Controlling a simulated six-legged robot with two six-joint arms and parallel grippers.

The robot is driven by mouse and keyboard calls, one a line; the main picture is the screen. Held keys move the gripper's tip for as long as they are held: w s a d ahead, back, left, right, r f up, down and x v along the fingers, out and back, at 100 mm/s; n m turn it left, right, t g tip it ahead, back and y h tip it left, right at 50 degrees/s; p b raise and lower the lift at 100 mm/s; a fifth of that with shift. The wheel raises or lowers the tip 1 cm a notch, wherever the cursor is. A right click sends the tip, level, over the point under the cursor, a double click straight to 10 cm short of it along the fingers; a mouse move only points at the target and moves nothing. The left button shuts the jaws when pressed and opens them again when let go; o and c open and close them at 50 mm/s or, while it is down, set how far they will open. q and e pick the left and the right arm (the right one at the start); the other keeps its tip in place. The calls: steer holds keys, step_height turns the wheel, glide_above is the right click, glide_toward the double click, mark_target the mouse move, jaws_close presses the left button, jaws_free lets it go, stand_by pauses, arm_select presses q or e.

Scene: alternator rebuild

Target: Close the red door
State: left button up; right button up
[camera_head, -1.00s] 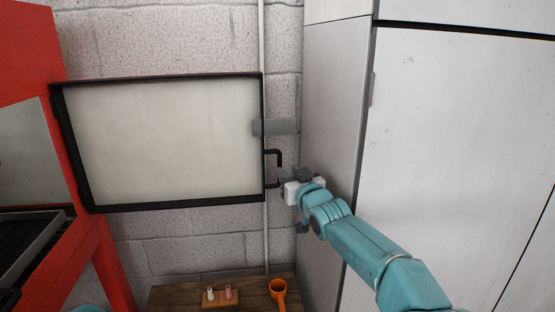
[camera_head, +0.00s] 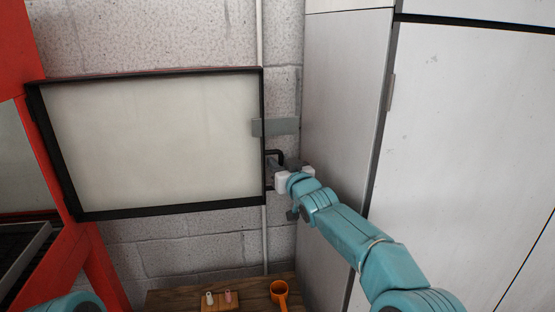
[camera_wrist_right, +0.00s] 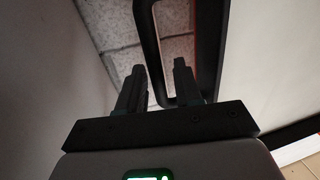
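The door stands open from the red cabinet (camera_head: 72,262) at the left. It shows in the head view as a pale panel (camera_head: 155,140) in a black frame, with a thin red edge along its top. A black bar handle (camera_head: 277,153) sits on its right edge. My right gripper (camera_head: 274,171) is at this handle. In the right wrist view the handle (camera_wrist_right: 150,45) runs down between the two dark fingers (camera_wrist_right: 160,75), which are apart with gaps beside the bar. My left gripper is not in view.
A tall grey-white cabinet (camera_head: 455,130) stands close at the right. A brick wall (camera_head: 190,40) with a vertical pipe is behind. Below, a wooden table (camera_head: 180,298) carries an orange cup-like tool (camera_head: 280,292) and a small block with two little items (camera_head: 221,302).

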steer(key=shift+w, duration=0.2)
steer(key=shift+s, duration=0.1)
steer(key=shift+c, duration=0.3)
jaws_close()
steer(key=shift+s, duration=0.1)
